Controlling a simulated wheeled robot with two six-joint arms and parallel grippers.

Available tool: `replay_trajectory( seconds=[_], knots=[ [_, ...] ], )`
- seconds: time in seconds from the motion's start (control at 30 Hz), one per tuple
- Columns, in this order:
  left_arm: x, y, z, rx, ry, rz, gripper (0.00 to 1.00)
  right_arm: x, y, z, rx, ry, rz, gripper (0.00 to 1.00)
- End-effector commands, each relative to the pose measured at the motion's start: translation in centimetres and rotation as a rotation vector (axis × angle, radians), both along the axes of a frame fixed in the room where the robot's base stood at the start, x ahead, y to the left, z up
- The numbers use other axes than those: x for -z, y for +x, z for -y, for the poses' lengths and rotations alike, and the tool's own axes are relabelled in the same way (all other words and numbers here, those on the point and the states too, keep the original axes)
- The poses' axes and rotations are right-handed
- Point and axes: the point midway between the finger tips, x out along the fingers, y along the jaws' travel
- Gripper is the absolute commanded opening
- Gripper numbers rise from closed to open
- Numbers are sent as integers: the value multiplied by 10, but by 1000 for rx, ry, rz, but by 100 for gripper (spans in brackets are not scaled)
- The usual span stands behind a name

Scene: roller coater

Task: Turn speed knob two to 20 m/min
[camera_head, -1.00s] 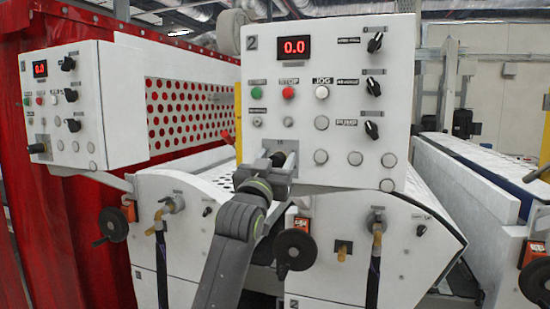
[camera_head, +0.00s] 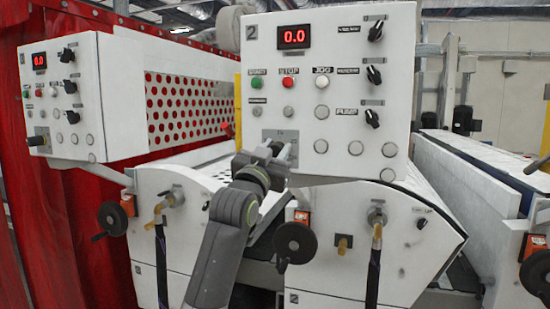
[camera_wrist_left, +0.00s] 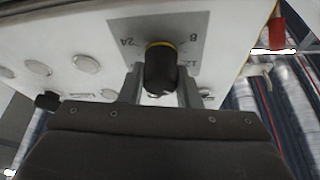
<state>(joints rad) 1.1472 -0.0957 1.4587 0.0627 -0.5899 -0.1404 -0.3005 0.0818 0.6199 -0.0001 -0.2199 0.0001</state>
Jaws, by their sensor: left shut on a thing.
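The control panel marked 2 (camera_head: 330,95) is a white box with a red display (camera_head: 294,36) reading 0.0. In the head view this plate is at the panel's lower left, and my gripper mostly covers the knob. My left gripper (camera_head: 277,152) is at the plate. In the left wrist view its fingers (camera_wrist_left: 161,82) are shut on the knob, one on each side. My right gripper is not in view.
Several buttons and three black rotary switches (camera_head: 374,75) are on the same panel. A similar panel (camera_head: 65,95) stands to the left, also reading 0.0. Below are black handwheels (camera_head: 294,243) and hoses (camera_head: 373,265). A red curtain (camera_head: 70,220) hangs at the left.

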Motion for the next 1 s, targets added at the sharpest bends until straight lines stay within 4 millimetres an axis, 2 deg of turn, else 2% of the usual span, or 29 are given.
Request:
replay_trajectory(
  seconds=[0.03,0.2,0.5,0.7,1.0],
  knots=[
    [6,0,-1,-2,33,11,7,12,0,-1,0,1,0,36],
    [6,0,0,-1,173,58,7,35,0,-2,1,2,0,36],
    [5,0,0,0,443,144,7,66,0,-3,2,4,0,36],
    [3,0,1,1,625,202,7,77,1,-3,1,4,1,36],
    [2,0,2,2,894,288,7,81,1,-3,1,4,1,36]
  ],
)
